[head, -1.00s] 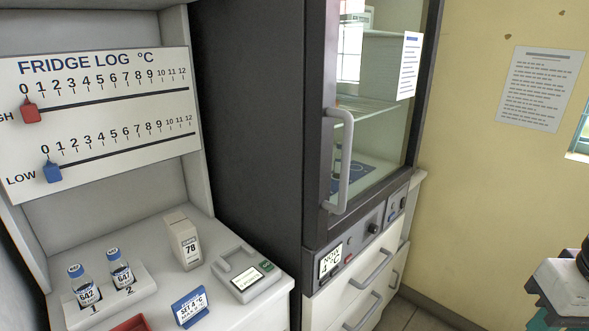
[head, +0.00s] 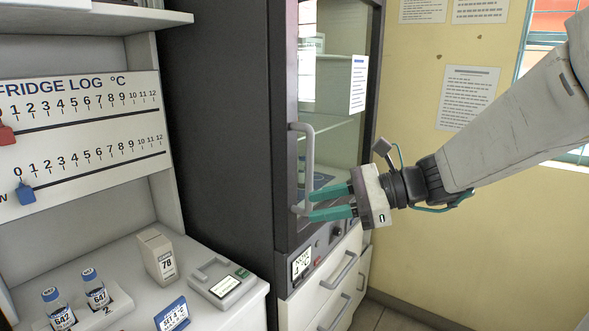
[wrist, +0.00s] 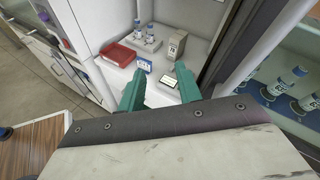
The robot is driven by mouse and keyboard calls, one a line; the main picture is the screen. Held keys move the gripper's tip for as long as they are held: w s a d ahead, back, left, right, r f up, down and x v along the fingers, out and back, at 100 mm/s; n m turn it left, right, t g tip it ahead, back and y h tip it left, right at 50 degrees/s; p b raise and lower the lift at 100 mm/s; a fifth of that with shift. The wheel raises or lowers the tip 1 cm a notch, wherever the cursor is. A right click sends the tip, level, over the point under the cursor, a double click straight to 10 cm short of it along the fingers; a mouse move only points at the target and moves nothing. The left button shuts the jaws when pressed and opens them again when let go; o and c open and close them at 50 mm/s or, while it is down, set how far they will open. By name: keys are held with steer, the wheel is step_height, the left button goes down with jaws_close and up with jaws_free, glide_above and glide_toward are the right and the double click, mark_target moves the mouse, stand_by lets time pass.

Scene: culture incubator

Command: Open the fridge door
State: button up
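The fridge door (head: 335,115) is a dark-framed glass door and looks closed. Its pale vertical handle (head: 308,150) is on the door's left side. My gripper (head: 310,204) has two teal fingers spread apart, with the tips by the handle's lower end in the head view. In the wrist view my gripper (wrist: 160,82) shows nothing clasped between its fingers. There, a pale diagonal bar (wrist: 262,55), apparently the handle, passes to the right of the right finger. I cannot tell whether the fingers touch the handle.
A counter left of the fridge holds vials (head: 96,290), a box (head: 157,255), a blue sign (head: 172,315) and a small device (head: 222,282). A red tray (wrist: 118,54) shows in the wrist view. Drawers (head: 335,285) sit below the fridge. A yellow wall (head: 430,215) is at right.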

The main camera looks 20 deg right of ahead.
steer(key=w+d+r+m+t, duration=0.2)
steer(key=w+d+m+t, duration=0.4)
steer(key=w+d+m, duration=0.1)
steer(key=x, duration=0.7)
steer(key=shift+a, duration=0.1)
jaws_close()
